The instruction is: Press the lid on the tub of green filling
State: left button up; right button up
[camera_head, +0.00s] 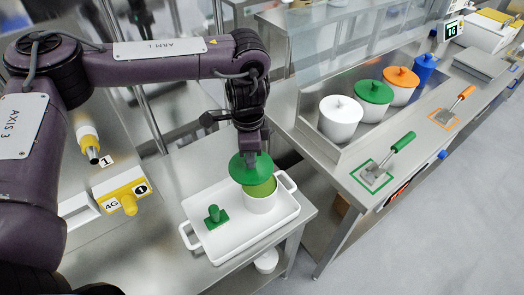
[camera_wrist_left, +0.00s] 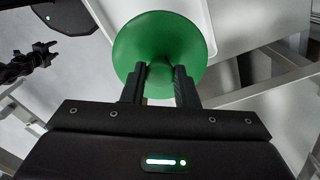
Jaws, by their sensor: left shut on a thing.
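The round green lid (camera_head: 245,168) is held by my left gripper (camera_head: 248,150), which is shut on it. In the wrist view the same lid (camera_wrist_left: 160,38) sits between the fingers of the left gripper (camera_wrist_left: 160,72). The lid is tilted and hangs just above and to the left of the rim of a white tub (camera_head: 263,199). The tub is open and green filling (camera_head: 264,188) shows in it. Whether lid and rim touch is hard to tell. My right gripper is not in view.
The tub stands on a white tray (camera_head: 220,245) with handles, beside a small green tool (camera_head: 215,217). On the right counter stand several lidded tubs, one with a green lid (camera_head: 374,92), and two spatulas. Free tray surface lies in front of the tub.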

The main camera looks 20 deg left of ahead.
aim_at(259, 161)
pick_arm(q)
jog(key=m, duration=0.2)
jog(key=w+f+m, duration=0.1)
jog(key=m, duration=0.1)
jog(key=d+m+p, duration=0.1)
jog(key=m, duration=0.2)
jog(key=shift+w+f, duration=0.15)
jog(key=shift+w, duration=0.05)
jog(key=m, duration=0.3)
jog(key=shift+w+d+f, duration=0.25)
jog(key=shift+d+f, duration=0.05)
jog(key=shift+f, duration=0.35)
jog(key=shift+f+b, duration=0.45)
jog(key=shift+f, duration=0.05)
notch_tip(259, 161, down, 3)
jog(key=b, duration=0.2)
jog(key=shift+f+b, duration=0.1)
jog(key=shift+b, duration=0.25)
jog(key=shift+f+b, duration=0.4)
jog(key=shift+f, duration=0.5)
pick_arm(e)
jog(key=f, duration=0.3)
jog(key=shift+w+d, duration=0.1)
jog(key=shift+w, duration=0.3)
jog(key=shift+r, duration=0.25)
pick_arm(q)
jog(key=shift+p, duration=0.3)
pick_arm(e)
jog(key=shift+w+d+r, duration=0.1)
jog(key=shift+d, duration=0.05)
